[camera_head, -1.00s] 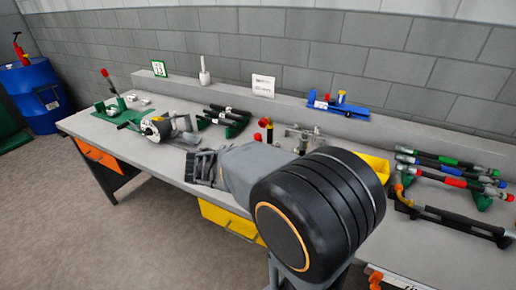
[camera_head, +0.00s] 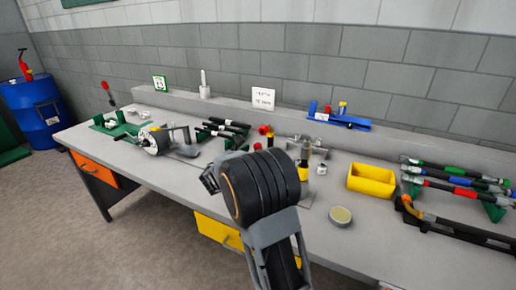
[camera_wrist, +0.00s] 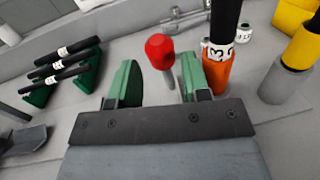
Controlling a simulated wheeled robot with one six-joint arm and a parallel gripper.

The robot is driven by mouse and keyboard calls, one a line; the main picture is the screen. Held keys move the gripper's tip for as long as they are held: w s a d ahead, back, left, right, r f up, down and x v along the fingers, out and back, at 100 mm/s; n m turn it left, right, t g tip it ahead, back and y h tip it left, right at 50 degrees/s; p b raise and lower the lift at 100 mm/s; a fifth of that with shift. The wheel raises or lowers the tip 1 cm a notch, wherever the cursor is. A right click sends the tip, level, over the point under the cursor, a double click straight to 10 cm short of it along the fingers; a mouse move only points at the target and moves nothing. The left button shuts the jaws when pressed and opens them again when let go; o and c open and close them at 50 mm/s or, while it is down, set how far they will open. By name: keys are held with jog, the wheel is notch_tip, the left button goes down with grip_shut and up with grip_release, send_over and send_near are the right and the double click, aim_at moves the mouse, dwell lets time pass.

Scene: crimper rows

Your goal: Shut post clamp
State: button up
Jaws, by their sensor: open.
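My gripper (camera_wrist: 160,90) is open, and its two green-padded fingers show in the wrist view with nothing held between them. A red knob on a grey stem (camera_wrist: 160,49) stands beyond the gap between the fingers. An upright black piece with an orange lower part and a white label (camera_wrist: 216,72) stands just beyond the right finger, which partly covers its base. Metal clamp parts (camera_wrist: 188,18) lie behind. In the head view the red knob (camera_head: 264,130) shows beyond my wrist. I cannot tell whether the post clamp is open or shut.
A yellow bin (camera_head: 371,180) and a round tin (camera_head: 340,216) stand on the bench to the right. Racked hoses (camera_head: 455,180) lie at far right. A rack of black rods (camera_wrist: 62,65) stands left of my gripper. A crank device (camera_head: 153,140) is further left.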

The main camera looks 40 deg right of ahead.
aim_at(255, 149)
jog(key=shift+x, duration=2.4)
grip_shut()
jog(key=shift+f, duration=0.1)
